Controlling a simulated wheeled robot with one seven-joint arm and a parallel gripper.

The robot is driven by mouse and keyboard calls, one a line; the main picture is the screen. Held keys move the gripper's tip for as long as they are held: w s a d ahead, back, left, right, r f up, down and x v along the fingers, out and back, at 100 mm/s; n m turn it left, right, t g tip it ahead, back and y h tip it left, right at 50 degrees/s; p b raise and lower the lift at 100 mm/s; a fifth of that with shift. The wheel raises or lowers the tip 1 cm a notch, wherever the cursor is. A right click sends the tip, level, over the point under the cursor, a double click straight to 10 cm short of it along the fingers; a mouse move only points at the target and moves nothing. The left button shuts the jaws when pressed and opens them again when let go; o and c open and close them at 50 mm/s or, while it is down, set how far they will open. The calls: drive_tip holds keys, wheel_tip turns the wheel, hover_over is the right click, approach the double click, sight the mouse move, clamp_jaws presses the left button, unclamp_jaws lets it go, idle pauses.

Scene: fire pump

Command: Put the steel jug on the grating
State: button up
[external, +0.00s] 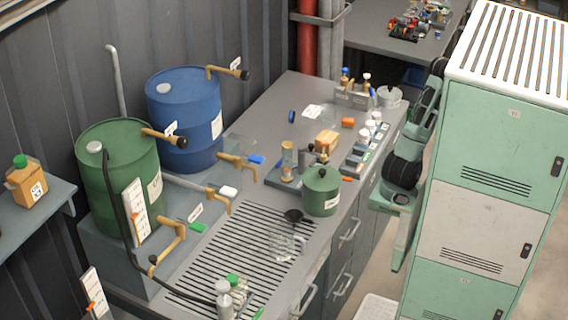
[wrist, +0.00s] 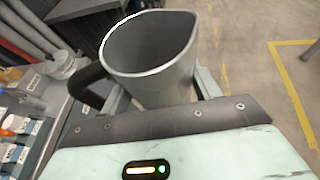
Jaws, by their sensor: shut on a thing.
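The steel jug (wrist: 150,60) fills the upper middle of the wrist view, its open mouth facing the camera and its dark handle at the left. My gripper (wrist: 160,95) is shut on the jug, with a pale finger on each side of its body. I cannot make out the jug or the gripper in the external view, where the tall cabinet hides part of my arm. The grating (external: 225,255) is the slotted area at the near end of the grey counter. A clear glass vessel (external: 287,245) stands on the grating's right part.
A green canister (external: 320,192) and a black funnel (external: 293,215) are by the grating's right edge. Brass taps (external: 170,240) reach from the left. The mint cabinet (external: 480,190) stands right of my arm. The grating's middle looks clear.

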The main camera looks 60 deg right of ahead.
drive_tip(key=shift+s+a, duration=0.15)
drive_tip(key=shift+s, duration=0.25)
drive_tip(key=shift+r, duration=0.1)
idle(0.3)
